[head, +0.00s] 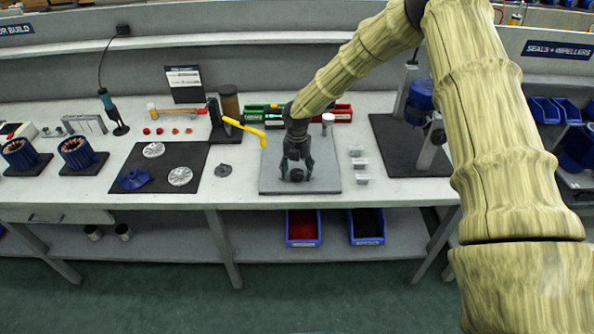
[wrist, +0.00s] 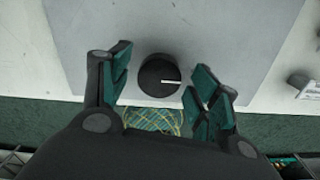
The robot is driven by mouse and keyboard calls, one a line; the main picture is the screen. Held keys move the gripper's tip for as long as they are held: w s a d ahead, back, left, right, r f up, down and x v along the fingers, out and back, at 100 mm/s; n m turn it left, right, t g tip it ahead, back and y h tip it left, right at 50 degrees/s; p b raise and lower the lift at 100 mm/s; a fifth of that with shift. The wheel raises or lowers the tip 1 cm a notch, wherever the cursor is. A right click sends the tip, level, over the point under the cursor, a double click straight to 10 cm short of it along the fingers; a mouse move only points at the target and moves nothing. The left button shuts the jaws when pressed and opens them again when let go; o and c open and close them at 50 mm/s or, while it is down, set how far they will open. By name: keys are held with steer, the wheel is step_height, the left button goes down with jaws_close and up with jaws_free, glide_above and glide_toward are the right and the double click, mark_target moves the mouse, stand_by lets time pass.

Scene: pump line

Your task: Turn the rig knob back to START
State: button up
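The rig knob (wrist: 158,75) is a round black knob with a white pointer line, mounted on a light grey plate (wrist: 220,25). In the wrist view the pointer line points to the right. My gripper (wrist: 160,84) is open, with one green-padded finger on each side of the knob and a gap at both sides. In the head view my gripper (head: 296,170) is low over the grey plate (head: 325,184) and hides most of the knob. No START mark can be made out in either view.
Small metal blocks (head: 358,163) stand right of the plate. A yellow-handled tool (head: 245,129) reaches toward its upper left. A dark disc (head: 223,170) lies to the left. Red and green bins (head: 338,113) stand behind. A blue pump (head: 420,94) on a black mat stands further right.

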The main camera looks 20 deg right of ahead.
mark_target(297, 172)
step_height(297, 172, up, 12)
stand_by(0.9)
stand_by(0.3)
